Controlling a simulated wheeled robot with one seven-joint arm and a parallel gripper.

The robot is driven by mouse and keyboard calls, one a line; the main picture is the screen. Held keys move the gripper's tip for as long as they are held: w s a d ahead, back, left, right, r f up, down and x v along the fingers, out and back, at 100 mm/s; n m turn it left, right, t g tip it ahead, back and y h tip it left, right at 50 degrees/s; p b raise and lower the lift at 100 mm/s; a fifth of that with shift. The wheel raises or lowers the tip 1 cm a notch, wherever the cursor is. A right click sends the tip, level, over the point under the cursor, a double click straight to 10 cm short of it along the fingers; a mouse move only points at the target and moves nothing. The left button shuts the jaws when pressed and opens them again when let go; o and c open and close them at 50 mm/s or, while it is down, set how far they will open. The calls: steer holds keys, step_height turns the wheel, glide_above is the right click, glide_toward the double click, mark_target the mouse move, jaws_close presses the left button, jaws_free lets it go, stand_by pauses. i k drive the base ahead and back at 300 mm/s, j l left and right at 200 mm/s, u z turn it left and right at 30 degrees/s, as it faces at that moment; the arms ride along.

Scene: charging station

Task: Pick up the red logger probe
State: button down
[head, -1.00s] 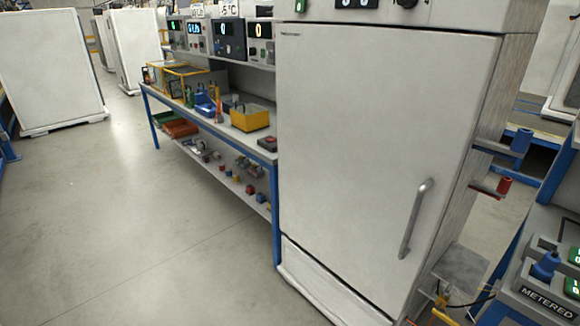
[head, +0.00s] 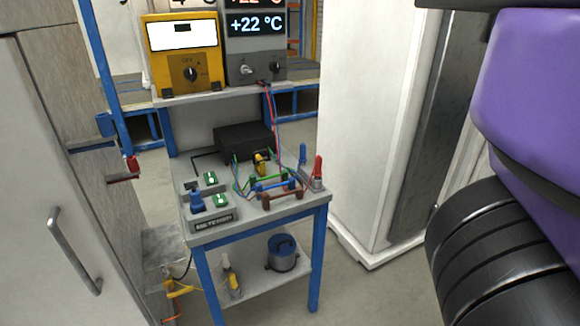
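A red upright probe-like piece (head: 317,172) stands on a small base at the right front corner of the small table (head: 262,222). Another red piece (head: 131,165) sits on a bracket on the side of the white cabinet at the left. Which of the two is the red logger probe I cannot tell. A blue-handled piece (head: 196,201) stands in a grey block labelled METERED (head: 214,222). My purple and black arm fills the right side, but my gripper is outside the view.
Coloured leads and a yellow clip (head: 261,163) crowd the tabletop before a black box (head: 244,141). A yellow meter (head: 184,53) and a grey +22 °C unit (head: 256,46) stand on the shelf above. White cabinets flank the table; the floor in front is partly clear.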

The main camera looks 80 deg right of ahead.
mark_target(317, 173)
steer(key=z, duration=0.45)
steer(key=l+z, duration=0.15)
steer(key=z, duration=0.7)
steer(key=i+z, duration=0.1)
steer(key=z, duration=0.35)
